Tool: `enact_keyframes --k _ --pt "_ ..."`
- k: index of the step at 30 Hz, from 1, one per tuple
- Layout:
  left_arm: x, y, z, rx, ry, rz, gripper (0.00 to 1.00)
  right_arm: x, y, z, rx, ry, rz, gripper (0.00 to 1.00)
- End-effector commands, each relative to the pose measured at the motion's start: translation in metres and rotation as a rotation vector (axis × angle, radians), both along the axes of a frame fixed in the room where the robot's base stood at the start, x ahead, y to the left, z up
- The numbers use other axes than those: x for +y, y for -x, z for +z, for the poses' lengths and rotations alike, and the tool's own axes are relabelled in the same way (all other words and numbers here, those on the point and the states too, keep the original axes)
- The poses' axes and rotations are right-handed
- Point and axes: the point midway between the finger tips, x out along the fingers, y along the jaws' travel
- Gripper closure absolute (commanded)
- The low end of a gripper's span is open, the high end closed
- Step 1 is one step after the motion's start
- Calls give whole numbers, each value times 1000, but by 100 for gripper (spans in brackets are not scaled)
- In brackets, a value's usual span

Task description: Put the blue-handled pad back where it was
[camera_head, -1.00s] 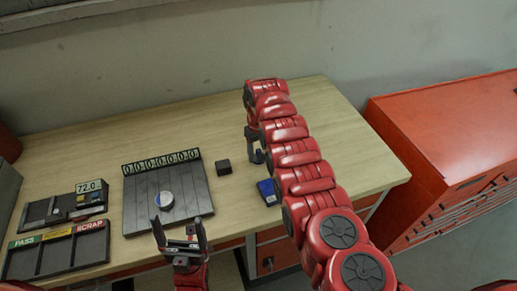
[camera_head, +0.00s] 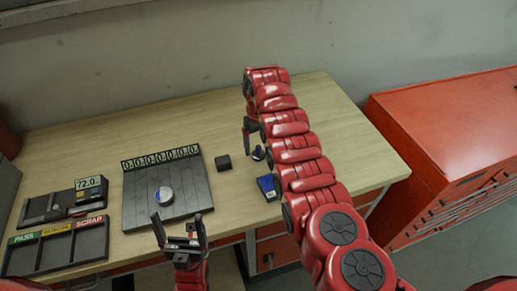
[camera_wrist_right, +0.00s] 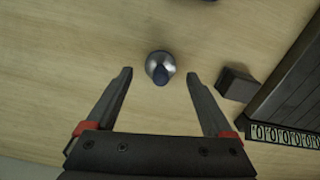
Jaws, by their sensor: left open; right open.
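My left gripper (camera_head: 180,223) is open and empty at the front edge of the slatted board.
A scale reading 72.0 (camera_head: 62,205) and a labelled sorting tray (camera_head: 88,243) are at left.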

Motion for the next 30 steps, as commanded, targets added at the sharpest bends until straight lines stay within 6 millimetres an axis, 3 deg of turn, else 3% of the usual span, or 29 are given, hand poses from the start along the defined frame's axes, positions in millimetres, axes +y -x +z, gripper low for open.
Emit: enact_keyframes --k 5,10,12,18,30 --pt "0 0 -19 0 0 0 9 0 -2 36 -8 -2 0 14" --pt "0 0 -28 0 0 0 9 0 -1 69 -5 -1 0 14" --pt "0 0 -23 0 0 0 9 0 -1 81 -1 -3 0 14" --pt "0 0 -20 0 0 0 9 0 0 96 -1 -3 0 14" --pt "0 0 -20 0 0 0 9 0 0 100 0 -1 -1 14"
